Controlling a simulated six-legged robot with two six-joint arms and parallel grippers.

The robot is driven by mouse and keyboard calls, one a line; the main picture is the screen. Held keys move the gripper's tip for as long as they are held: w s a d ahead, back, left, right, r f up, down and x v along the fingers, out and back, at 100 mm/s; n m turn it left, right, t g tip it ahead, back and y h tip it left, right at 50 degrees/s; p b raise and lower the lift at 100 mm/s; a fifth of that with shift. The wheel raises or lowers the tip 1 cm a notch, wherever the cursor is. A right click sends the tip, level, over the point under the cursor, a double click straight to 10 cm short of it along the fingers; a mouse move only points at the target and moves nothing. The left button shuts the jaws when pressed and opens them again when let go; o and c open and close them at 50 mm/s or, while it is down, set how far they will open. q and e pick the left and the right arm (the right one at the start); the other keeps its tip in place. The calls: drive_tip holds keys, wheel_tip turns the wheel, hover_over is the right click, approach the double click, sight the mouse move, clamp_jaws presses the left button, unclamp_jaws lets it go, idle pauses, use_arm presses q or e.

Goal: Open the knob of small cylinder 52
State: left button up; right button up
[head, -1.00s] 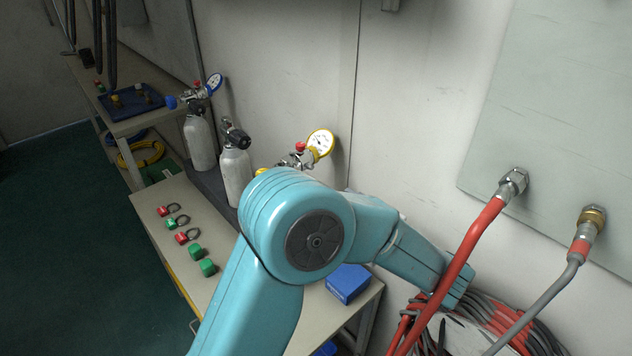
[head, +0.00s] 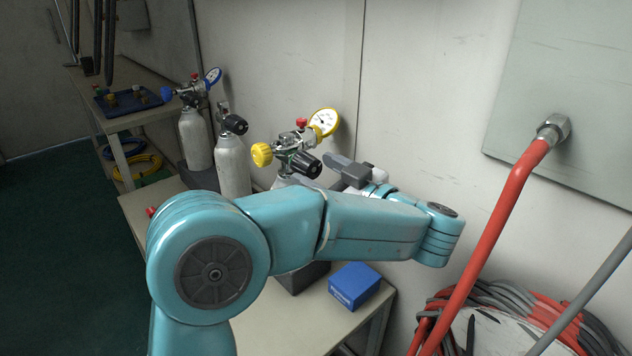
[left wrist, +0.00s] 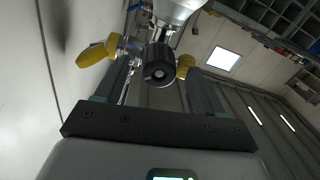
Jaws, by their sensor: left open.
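The small cylinder with the yellow gauge (head: 322,122) stands at the wall end of the bench; its body is mostly hidden behind my left arm. It carries a yellow knob (head: 262,155) on its left and a black knob (head: 306,165) facing my gripper. No number is legible. My left gripper (head: 328,168) is open, just right of the black knob. In the left wrist view, the black knob (left wrist: 160,68) appears between the two open fingers (left wrist: 160,84), with no visible contact. The yellow gauge (left wrist: 97,50) and yellow knob (left wrist: 186,64) flank it there. My right gripper is not in view.
Two white cylinders, one with a black knob (head: 234,123) and one with a blue gauge (head: 213,76), stand left. A blue box (head: 354,287) lies on the bench. A red hose (head: 493,235) hangs from the wall panel at right. The wall is close behind.

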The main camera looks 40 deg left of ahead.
use_arm(q)
drive_tip(key=shift+w+a, duration=0.1)
drive_tip(key=shift+a, duration=0.5)
drive_tip(key=c, duration=1.1)
drive_tip(key=shift+o, duration=0.2)
